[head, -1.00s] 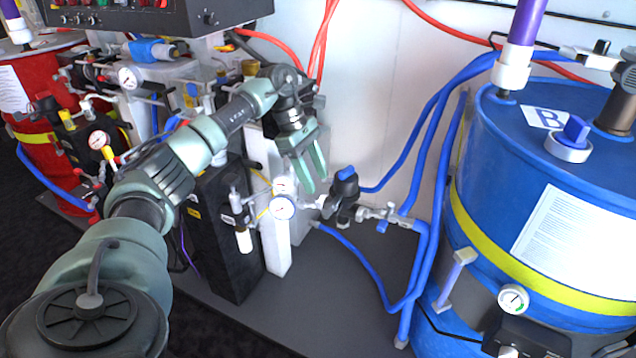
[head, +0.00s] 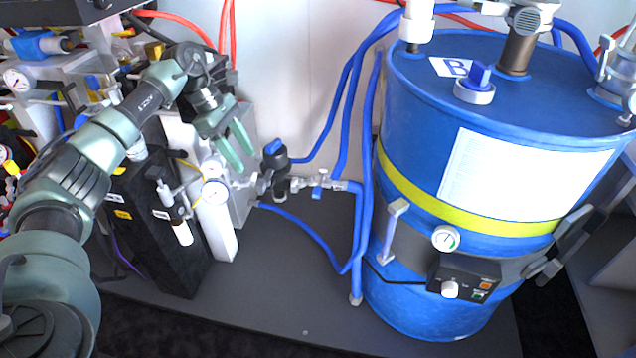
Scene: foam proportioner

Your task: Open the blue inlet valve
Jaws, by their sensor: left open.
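A valve with a blue knob (head: 274,148) on a dark body stands on the pipe line between the grey pump block and the blue hoses. A smaller blue lever (head: 317,192) sits on the silver fitting to its right. Which of the two is the inlet valve I cannot tell. My left gripper (head: 238,155) is open and empty, fingers pointing down, just left of the blue knob in the picture. A gap shows between the fingers and the knob. My right gripper is not in view.
A round gauge (head: 215,192) sits below my left gripper. A blue drum (head: 420,290) stands to the right, with blue hoses (head: 347,110) running beside it. A black box (head: 155,235) stands at left. The dark floor plate (head: 290,290) in front is clear.

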